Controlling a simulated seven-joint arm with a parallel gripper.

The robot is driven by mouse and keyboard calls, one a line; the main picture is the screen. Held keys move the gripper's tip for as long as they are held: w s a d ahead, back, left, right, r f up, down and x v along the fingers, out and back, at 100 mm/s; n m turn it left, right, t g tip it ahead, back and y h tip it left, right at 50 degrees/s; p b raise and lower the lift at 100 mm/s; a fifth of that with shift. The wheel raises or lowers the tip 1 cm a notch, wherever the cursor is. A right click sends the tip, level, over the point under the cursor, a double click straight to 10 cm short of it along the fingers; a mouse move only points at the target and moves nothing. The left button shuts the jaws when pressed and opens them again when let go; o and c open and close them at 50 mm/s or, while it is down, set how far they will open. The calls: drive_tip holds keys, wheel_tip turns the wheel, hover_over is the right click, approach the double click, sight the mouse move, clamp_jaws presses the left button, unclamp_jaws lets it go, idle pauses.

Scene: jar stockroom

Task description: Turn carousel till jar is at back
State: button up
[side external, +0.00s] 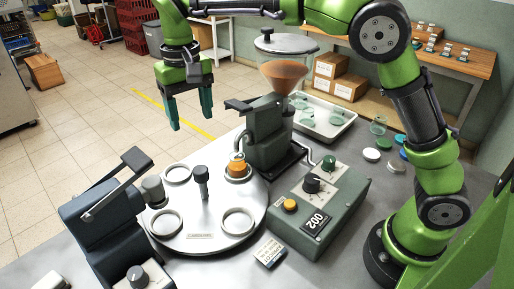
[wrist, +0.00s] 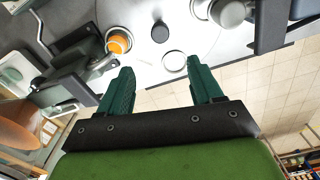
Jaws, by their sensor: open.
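The carousel (side external: 218,224) is a round silver plate with several raised ring seats and a dark upright post (side external: 202,182) at its middle. It also shows in the wrist view (wrist: 132,14). A small jar with orange contents (side external: 237,167) stands in the seat beside the funnel machine; the wrist view shows it from above (wrist: 118,42). A grey cylinder (side external: 153,189) is at the left seat, by the dark machine; I cannot tell whether it is a jar or a machine part. My gripper (side external: 191,118) is open and empty, pointing down above and behind the plate, touching nothing.
The funnel machine (side external: 266,135) stands at the plate's back right. A control box (side external: 320,208) with knobs and an orange button is at right. The dark machine (side external: 96,225) with a raised lever is at left. A white tray (side external: 325,123) holds glass jars. Loose lids lie near my base.

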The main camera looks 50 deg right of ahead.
sight(200, 169)
wheel_tip(200, 169, down, 15)
drive_tip(key=shift+r, duration=0.1)
drive_tip(key=shift+c, duration=0.3)
clamp_jaws()
